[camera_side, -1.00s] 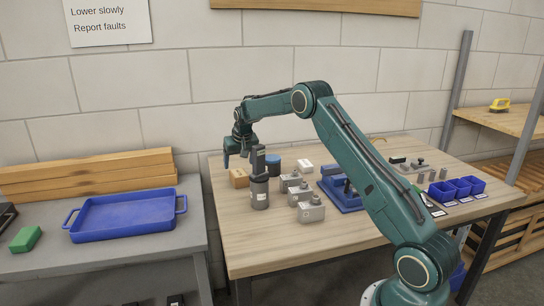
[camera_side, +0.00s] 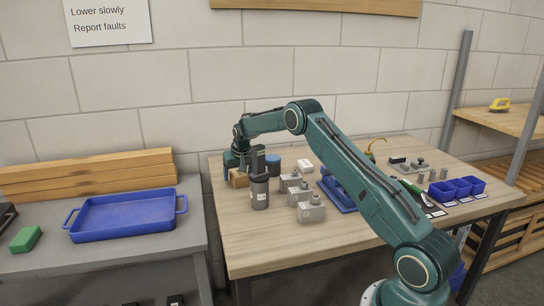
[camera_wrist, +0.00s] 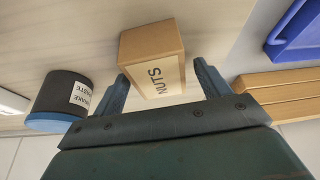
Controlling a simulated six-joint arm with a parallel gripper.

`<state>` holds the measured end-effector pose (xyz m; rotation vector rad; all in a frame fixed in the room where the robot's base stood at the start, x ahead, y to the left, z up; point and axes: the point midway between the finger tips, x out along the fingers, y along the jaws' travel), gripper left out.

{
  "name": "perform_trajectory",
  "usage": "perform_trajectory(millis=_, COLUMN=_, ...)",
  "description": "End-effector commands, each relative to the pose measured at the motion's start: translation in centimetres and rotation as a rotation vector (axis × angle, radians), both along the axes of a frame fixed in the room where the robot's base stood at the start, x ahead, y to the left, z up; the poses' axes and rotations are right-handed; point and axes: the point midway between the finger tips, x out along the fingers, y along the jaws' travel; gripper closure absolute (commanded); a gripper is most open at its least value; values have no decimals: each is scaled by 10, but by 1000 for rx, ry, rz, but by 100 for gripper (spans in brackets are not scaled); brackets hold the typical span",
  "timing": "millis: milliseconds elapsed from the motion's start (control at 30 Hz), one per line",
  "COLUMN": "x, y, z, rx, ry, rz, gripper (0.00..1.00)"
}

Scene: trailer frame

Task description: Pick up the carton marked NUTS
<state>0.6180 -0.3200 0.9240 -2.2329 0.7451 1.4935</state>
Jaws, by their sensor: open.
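The carton marked NUTS (camera_wrist: 152,48) is a small brown box with a pale label, between the two open fingers of my gripper (camera_wrist: 160,85) in the wrist view. There is a gap on each side, and the fingers do not visibly press on it. In the side view the carton (camera_side: 238,179) stands at the left end of the wooden table. My gripper (camera_side: 236,164) is lowered over it there and hides part of it.
A tall grey cylinder (camera_side: 259,190) and several grey metal blocks (camera_side: 310,209) stand nearby on the table. A blue tray (camera_side: 125,215) lies on the left bench.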

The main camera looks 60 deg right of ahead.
Motion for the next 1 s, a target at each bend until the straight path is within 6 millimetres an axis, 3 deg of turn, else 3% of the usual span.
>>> perform_trajectory(millis=567, x=1, y=-1, z=-3, rx=-1, ry=-1, rz=0, gripper=25)
perform_trajectory(millis=867, x=1, y=-1, z=-3, rx=-1, ry=-1, rz=0, gripper=80)
perform_trajectory(millis=1000, x=2, y=-1, z=-2, rx=-2, ry=-2, rz=0, gripper=82)
